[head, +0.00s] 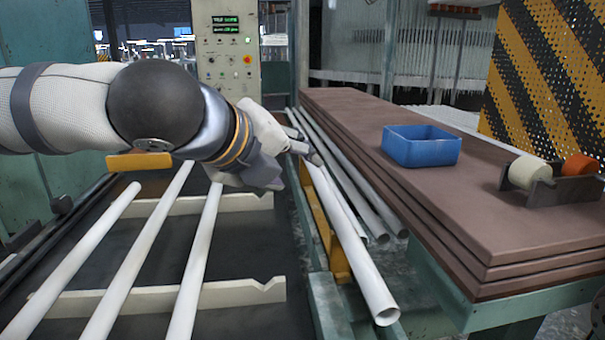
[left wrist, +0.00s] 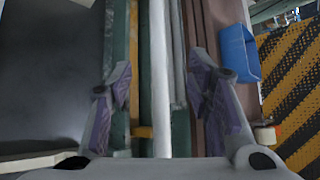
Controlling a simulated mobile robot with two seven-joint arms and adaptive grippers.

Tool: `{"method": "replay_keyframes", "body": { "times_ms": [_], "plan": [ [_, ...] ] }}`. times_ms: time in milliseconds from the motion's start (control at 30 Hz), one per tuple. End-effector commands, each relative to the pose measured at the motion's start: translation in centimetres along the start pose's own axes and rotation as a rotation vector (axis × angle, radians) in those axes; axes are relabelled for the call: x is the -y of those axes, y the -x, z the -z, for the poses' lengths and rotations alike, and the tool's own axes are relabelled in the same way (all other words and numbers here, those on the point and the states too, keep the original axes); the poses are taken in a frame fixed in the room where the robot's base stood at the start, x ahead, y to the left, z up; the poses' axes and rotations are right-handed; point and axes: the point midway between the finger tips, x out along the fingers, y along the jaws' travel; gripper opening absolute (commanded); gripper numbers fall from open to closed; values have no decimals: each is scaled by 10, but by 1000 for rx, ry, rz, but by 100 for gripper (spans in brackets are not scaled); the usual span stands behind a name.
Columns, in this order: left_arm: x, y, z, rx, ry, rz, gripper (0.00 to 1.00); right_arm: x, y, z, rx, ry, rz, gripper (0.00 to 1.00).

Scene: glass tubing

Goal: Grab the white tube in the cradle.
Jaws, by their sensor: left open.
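A long white tube (head: 352,250) rests on the yellow cradle (head: 325,222), its open end toward the front. My left gripper (head: 296,164) is over the far part of this tube and hides some of it. In the left wrist view the white tube (left wrist: 160,75) runs lengthwise between the two purple-grey fingers of my open left gripper (left wrist: 161,82). There is a gap on each side, and the tube is not gripped. A piece of the yellow cradle (left wrist: 142,131) shows just left of the tube. My right gripper is not in view.
Several white tubes (head: 140,265) lie on notched cream supports (head: 240,292) at left. Grey tubes (head: 352,180) lie right of the cradle, alongside stacked brown boards (head: 440,195). A blue bin (head: 421,146) and a roller holder (head: 555,190) stand on the boards. A control panel (head: 227,60) is behind.

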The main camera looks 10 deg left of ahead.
Motion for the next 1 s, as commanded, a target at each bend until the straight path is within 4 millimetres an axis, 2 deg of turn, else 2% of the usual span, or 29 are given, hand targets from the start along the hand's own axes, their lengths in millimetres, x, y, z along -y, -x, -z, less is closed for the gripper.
{"method": "replay_keyframes", "body": {
  "times_ms": [200,433,633,733,900,967,1000],
  "plan": [
    [-6,-48,4,-11,2,-10,46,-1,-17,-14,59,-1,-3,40],
    [-5,-79,2,-5,2,-6,46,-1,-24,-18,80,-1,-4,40],
    [-8,-116,0,-5,-1,-4,46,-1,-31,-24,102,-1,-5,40],
    [-7,-122,-1,-2,-2,-1,46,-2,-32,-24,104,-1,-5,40],
    [-6,-120,-2,0,-3,1,46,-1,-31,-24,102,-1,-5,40],
    [-6,-120,-2,0,-3,1,34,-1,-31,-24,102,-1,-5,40],
    [-6,-120,-2,0,-3,1,25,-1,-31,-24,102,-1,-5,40]
  ]
}}
